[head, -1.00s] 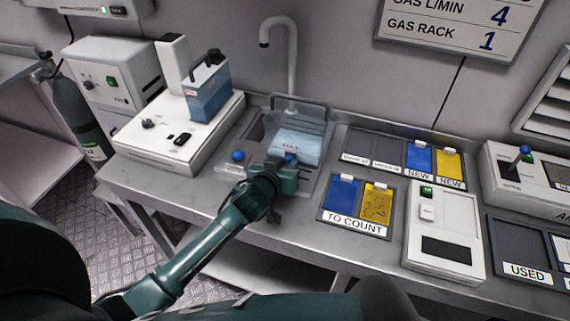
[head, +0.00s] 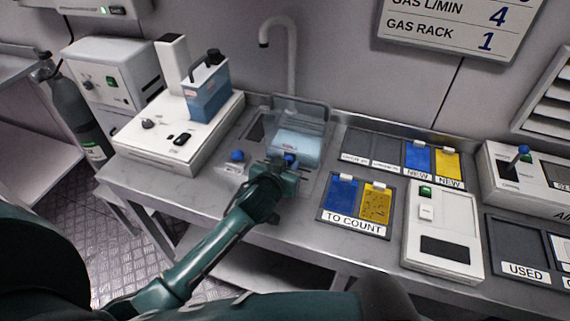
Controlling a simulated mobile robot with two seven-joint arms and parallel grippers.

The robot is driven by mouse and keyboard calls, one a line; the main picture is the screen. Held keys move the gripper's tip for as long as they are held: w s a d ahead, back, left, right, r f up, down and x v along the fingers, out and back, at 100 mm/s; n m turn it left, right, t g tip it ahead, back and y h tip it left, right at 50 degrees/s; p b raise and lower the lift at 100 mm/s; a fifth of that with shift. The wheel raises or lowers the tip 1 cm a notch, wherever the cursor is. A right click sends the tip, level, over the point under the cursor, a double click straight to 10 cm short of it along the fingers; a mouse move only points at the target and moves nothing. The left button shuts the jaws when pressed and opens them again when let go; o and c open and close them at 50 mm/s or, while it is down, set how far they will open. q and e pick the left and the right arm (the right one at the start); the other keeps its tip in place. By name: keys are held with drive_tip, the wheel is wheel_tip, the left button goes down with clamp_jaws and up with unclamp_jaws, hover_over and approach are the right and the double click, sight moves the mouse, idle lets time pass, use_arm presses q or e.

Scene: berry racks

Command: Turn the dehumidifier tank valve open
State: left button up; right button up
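A clear tank with pale blue contents (head: 296,146) stands in the sink area below the tap. A blue knob (head: 289,158) shows at its front, right at my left gripper (head: 282,169). A second blue knob (head: 238,156) sits to the left on a small pale base. My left gripper reaches in over the bench and covers the lower front of the tank. Its fingers are small and partly hidden, so I cannot tell whether they grip the knob. Another blue tank with a dark handle (head: 208,95) stands on a white machine at the left. My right gripper is not in view.
A curved tap (head: 291,60) rises behind the tank. The white machine (head: 165,150) stands left. The TO COUNT tray (head: 352,222) and a white device (head: 442,235) lie right. Bare bench (head: 295,235) shows in front of the gripper.

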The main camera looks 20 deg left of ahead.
use_arm(q)
drive_tip(key=shift+o, duration=0.8)
drive_tip(key=v, duration=1.3)
drive_tip(key=shift+r, duration=0.1)
drive_tip(key=s+a+f+g, duration=0.2)
drive_tip(key=s+g, duration=0.1)
drive_tip(key=s, duration=0.3)
drive_tip(key=s+a+f+m+g, duration=0.1)
drive_tip(key=s+f+g, duration=0.1)
drive_tip(key=s+g, duration=0.3)
drive_tip(key=s+a+f+g, duration=0.2)
drive_tip(key=s, duration=0.6)
drive_tip(key=w+d+f+m+t+h, duration=0.1)
drive_tip(key=w+d+f+t+h, duration=0.2)
drive_tip(key=w+d+f+t, duration=0.3)
drive_tip(key=shift+d+f+m+t, duration=0.2)
drive_tip(key=shift+d+m+t, duration=0.1)
drive_tip(key=shift+d+t, duration=0.25)
